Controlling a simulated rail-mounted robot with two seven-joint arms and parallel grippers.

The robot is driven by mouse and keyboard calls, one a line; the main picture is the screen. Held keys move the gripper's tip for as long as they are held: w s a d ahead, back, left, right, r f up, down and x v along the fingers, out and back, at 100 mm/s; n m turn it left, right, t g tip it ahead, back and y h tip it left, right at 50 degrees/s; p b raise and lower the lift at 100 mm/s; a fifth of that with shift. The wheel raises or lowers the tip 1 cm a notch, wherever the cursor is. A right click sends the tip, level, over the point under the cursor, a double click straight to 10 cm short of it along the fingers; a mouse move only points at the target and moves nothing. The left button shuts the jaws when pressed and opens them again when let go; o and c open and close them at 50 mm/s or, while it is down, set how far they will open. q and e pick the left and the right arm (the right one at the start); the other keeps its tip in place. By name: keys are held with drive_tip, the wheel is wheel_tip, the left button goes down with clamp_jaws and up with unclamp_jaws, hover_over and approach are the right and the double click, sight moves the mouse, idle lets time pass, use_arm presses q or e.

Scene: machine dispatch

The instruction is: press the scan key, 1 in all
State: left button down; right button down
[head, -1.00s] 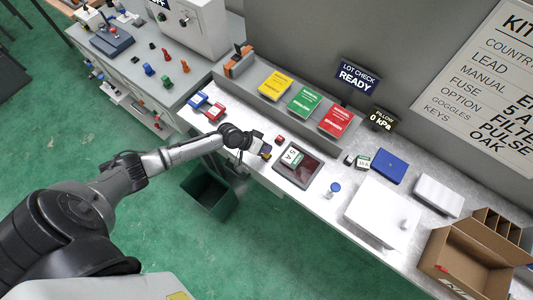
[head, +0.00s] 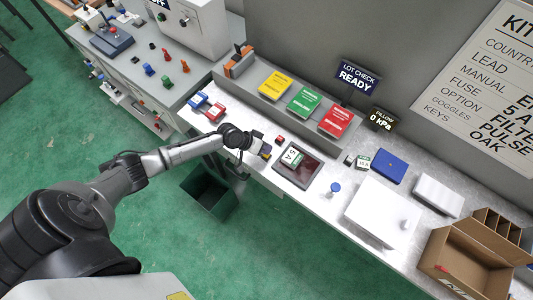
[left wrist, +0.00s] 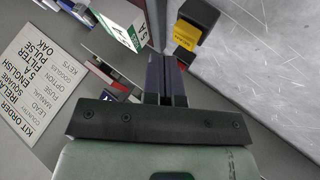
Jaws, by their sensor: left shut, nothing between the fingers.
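My left gripper (head: 262,149) is shut and empty, low over the bench's front edge, left of the dark scan pad (head: 312,176). In the left wrist view its closed fingers (left wrist: 166,78) point at the bench, beside a black block with a yellow band (left wrist: 186,34). I cannot tell whether they touch it, or whether this block is the scan key. A small red piece (head: 280,139) sits just beyond the gripper. A white and green box marked 5A (head: 292,157) lies on the pad; it also shows in the left wrist view (left wrist: 124,20). My right gripper is out of view.
A LOT CHECK sign (head: 357,78) reads READY. Yellow, green and red booklets (head: 305,102) lie on the rack behind. A blue-capped bottle (head: 335,188), a white lidded box (head: 378,212) and an open carton (head: 455,262) stand to the right. A green bin (head: 207,193) is below the bench.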

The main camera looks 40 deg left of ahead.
use_arm(q)
drive_tip(key=shift+f, duration=0.15)
drive_tip(key=shift+f+b, duration=0.15)
drive_tip(key=shift+b, duration=0.15)
drive_tip(key=shift+f, duration=0.15)
idle(0.7)
drive_tip(key=shift+f+b, duration=0.5)
drive_tip(key=shift+b, duration=0.1)
drive_tip(key=shift+r, duration=0.2)
idle(0.4)
drive_tip(key=shift+r+p, duration=0.2)
drive_tip(key=shift+p, duration=0.15)
drive_tip(key=shift+r+p, duration=0.55)
drive_tip(key=shift+r, duration=0.05)
